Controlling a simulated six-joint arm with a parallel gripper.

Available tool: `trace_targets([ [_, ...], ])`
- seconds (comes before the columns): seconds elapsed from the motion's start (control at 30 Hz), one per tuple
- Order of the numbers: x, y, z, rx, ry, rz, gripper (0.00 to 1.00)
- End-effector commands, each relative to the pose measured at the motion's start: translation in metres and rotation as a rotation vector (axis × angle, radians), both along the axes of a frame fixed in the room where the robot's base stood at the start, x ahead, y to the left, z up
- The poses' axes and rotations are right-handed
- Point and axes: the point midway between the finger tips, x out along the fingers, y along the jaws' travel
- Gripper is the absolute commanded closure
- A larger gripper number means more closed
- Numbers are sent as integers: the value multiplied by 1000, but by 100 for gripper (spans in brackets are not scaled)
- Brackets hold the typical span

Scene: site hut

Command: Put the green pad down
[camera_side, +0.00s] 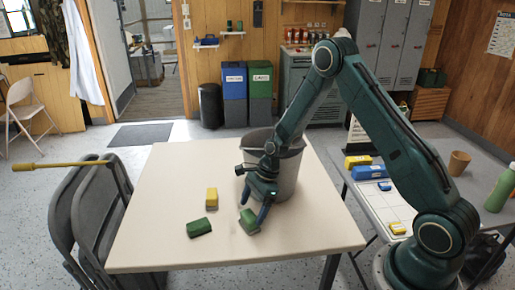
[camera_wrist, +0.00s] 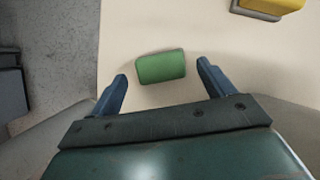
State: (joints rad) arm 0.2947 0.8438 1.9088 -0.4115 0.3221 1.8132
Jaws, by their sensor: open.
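A green pad (camera_side: 249,221) with a grey side lies on the cream table (camera_side: 170,170), at the fingertips of my gripper (camera_side: 258,208). My gripper is open and low over the table. In the wrist view a green pad (camera_wrist: 161,67) shows between the two spread fingers, with a gap on each side. A second green pad (camera_side: 199,228) lies to the left on the table. A yellow pad (camera_side: 211,198) stands behind it; a yellow pad with a grey base also shows at the top right of the wrist view (camera_wrist: 268,6).
A grey bucket (camera_side: 289,170) stands on the table right behind my gripper. A side table (camera_side: 385,205) at the right holds yellow and blue blocks, a brown cup (camera_side: 458,163) and a green bottle (camera_side: 500,188). The left part of the table is clear. Folding chairs (camera_side: 90,215) stand at its left edge.

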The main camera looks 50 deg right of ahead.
Motion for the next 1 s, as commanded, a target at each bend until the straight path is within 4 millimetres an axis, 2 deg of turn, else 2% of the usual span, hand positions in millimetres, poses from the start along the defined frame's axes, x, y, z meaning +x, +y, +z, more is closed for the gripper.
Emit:
trace_targets([
  [0.1, -2, -7, 18, -1, -3, -2, 19],
  [0.5, -2, -6, 72, 0, -3, 0, 19],
  [0.7, -2, -6, 84, 0, -1, 0, 19],
  [1.0, -2, -6, 86, 0, 0, 0, 19],
])
